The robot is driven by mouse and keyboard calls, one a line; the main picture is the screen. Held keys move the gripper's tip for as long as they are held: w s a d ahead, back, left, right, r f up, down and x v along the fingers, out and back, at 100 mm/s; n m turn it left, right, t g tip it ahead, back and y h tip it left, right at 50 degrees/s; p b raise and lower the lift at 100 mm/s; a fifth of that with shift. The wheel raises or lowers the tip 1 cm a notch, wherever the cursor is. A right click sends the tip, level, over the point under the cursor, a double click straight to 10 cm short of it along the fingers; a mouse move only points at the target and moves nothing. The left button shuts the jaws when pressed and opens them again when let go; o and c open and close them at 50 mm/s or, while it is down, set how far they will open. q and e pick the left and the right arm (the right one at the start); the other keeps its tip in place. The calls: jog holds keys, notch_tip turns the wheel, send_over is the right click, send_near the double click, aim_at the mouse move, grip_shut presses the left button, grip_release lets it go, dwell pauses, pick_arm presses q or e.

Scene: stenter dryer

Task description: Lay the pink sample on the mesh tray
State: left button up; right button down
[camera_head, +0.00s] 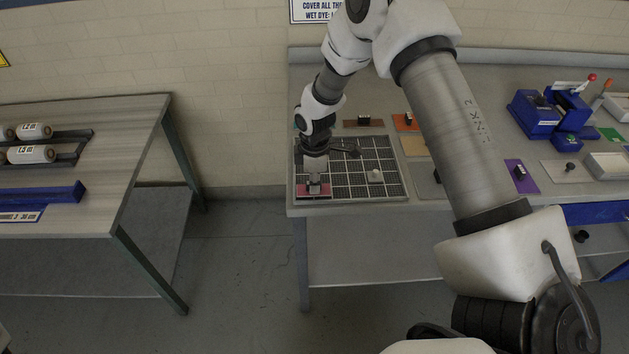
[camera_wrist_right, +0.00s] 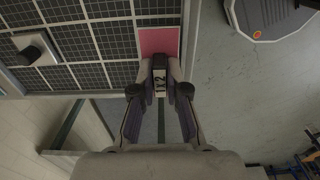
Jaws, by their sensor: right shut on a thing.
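The pink sample (camera_head: 303,190) is a flat square at the front left corner of the mesh tray (camera_head: 401,165). It also shows in the right wrist view (camera_wrist_right: 158,40), over the dark grid beside the pale rim. The fingers (camera_wrist_right: 160,82) cover part of that block. The sample looks level and inside the rim; I cannot tell whether it touches the mesh. My left gripper is not in view.
A blue device (camera_head: 550,112) stands at the right. Another table (camera_head: 110,150) with rolls is at the left, across a floor gap.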

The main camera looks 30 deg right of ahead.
jog(key=shift+f, duration=0.7)
dwell(0.7)
jog(key=c, duration=1.1)
grip_release()
notch_tip(320, 180, up, 12)
jog(key=shift+f+b, duration=0.1)
jog(key=shift+b, duration=0.2)
